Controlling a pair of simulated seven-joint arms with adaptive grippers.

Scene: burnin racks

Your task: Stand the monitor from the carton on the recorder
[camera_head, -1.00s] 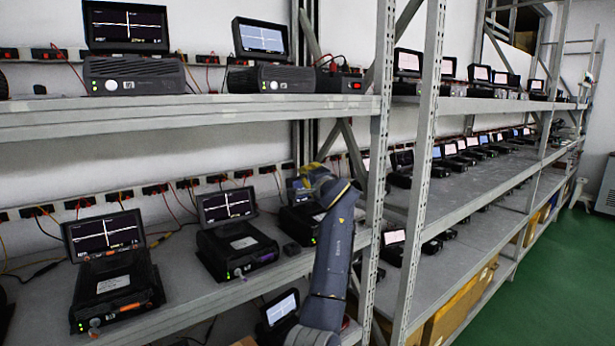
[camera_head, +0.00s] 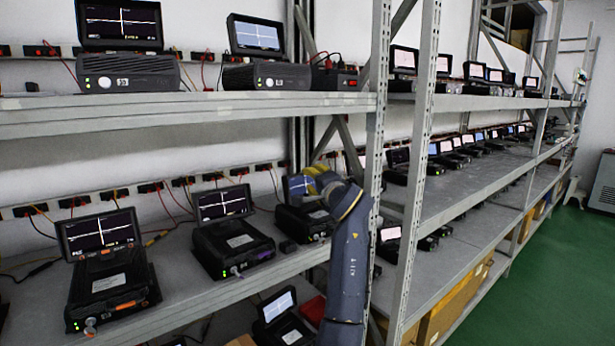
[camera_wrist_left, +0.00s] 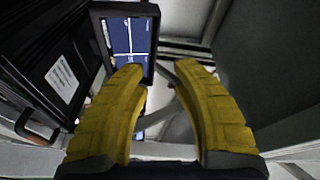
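A small monitor (camera_head: 298,187) with a blue screen and a white trace stands tilted back at the rear of a black recorder (camera_head: 303,222) on the middle shelf. In the left wrist view the monitor (camera_wrist_left: 130,42) has a dark frame and lies just beyond the left-hand finger, which overlaps its lower part. My left gripper (camera_head: 314,176) is beside the monitor's right edge. Its yellow fingers (camera_wrist_left: 160,72) are apart with a clear gap, and the right-hand finger is clear of the monitor. Whether the left-hand finger touches it, I cannot tell. My right gripper is not in view.
Recorders with monitors stand to the left (camera_head: 235,245) and (camera_head: 112,285) on the same shelf (camera_head: 190,290). The upper shelf (camera_head: 190,108) runs overhead. Cables hang along the back wall.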

